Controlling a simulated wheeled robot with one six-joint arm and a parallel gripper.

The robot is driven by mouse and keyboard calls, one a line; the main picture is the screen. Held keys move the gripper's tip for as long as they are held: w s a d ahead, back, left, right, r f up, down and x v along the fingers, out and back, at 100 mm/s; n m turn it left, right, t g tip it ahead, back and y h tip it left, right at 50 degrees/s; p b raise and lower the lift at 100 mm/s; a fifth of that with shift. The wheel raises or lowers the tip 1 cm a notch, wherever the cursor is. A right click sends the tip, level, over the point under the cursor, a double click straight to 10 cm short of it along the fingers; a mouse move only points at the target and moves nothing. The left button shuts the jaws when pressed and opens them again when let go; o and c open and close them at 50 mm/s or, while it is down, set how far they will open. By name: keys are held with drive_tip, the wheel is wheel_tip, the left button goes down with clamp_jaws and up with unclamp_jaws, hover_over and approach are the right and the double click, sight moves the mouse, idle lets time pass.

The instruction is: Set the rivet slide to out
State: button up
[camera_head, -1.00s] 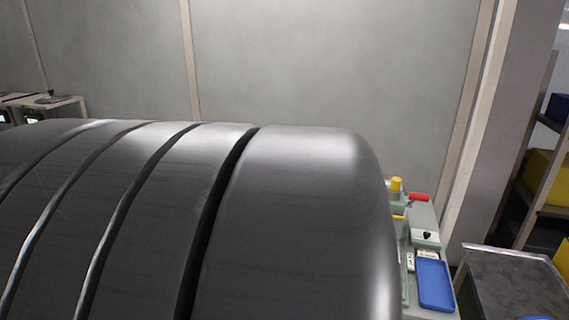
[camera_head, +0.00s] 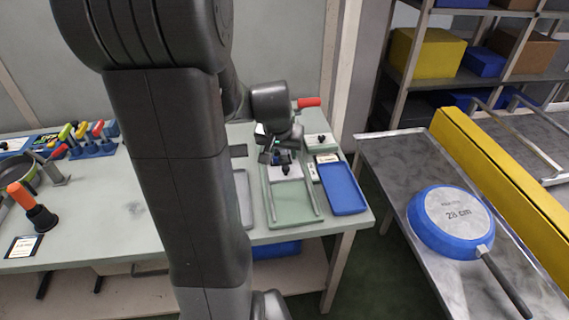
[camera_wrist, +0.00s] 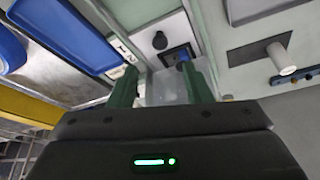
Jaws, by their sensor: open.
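A green fixture with two long side rails (camera_head: 291,206) lies on the workbench under my gripper. It looks like the rivet slide, but I see no readable label or setting on it. A pale plate with a small dark knob (camera_head: 285,170) sits at its far end. My gripper (camera_head: 279,158) is directly over that end, pointing down, and hides part of it. In the wrist view the two green fingers (camera_wrist: 165,68) stand apart, with a pale plate (camera_wrist: 166,88) between them. A dark block with a blue part (camera_wrist: 181,54) lies just beyond the fingertips. I cannot tell whether the fingers touch anything.
A blue tray (camera_head: 343,188) lies right of the fixture. A white box with a black knob (camera_head: 320,141) and a red handle (camera_head: 308,103) stand behind. A blue pan (camera_head: 450,222) is on the metal table at right. Coloured-handled tools (camera_head: 90,138) stand at left.

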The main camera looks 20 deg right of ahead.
sight(286, 168)
drive_tip(key=x, duration=0.9)
drive_tip(key=shift+f, duration=0.1)
clamp_jaws()
